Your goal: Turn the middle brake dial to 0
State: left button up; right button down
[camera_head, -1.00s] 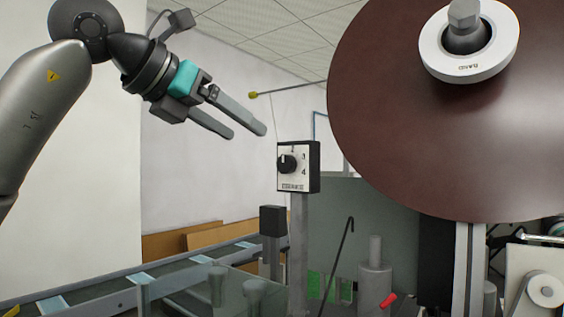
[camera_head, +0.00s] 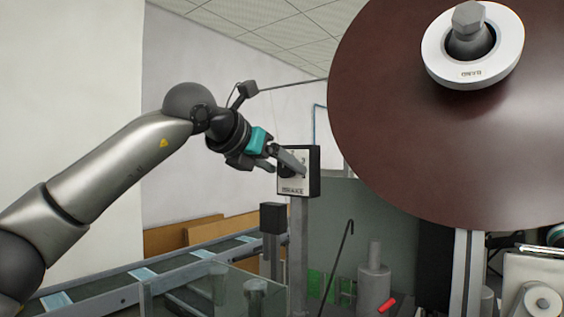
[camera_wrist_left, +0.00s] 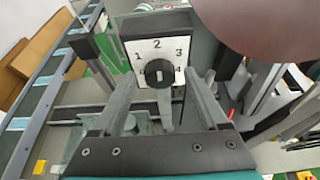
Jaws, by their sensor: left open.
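The brake dial is a black round knob (camera_wrist_left: 159,73) on a white plate with the numbers 1, 2, 3 and 4 around it. A pale mark shows on the knob, but its exact setting is hard to read. The plate is on a dark box (camera_head: 314,171) on a grey post. My left gripper (camera_head: 286,168) is open in front of the dial, partly covering it in the head view. In the left wrist view its fingers (camera_wrist_left: 158,80) lie on either side of the knob, with nothing between them visibly gripped. My right gripper is not in view.
A large dark red disc (camera_head: 400,120) with a white hub fills the upper right. A thin black hooked rod (camera_head: 338,262) and a grey cylinder (camera_head: 374,281) stand below right of the dial box.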

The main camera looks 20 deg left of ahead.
pick_arm(q)
jog(key=shift+w+d+f, duration=0.1)
jog(key=shift+w+f, duration=0.1)
jog(key=shift+w, duration=0.1)
jog(key=shift+c, duration=0.3)
grip_shut()
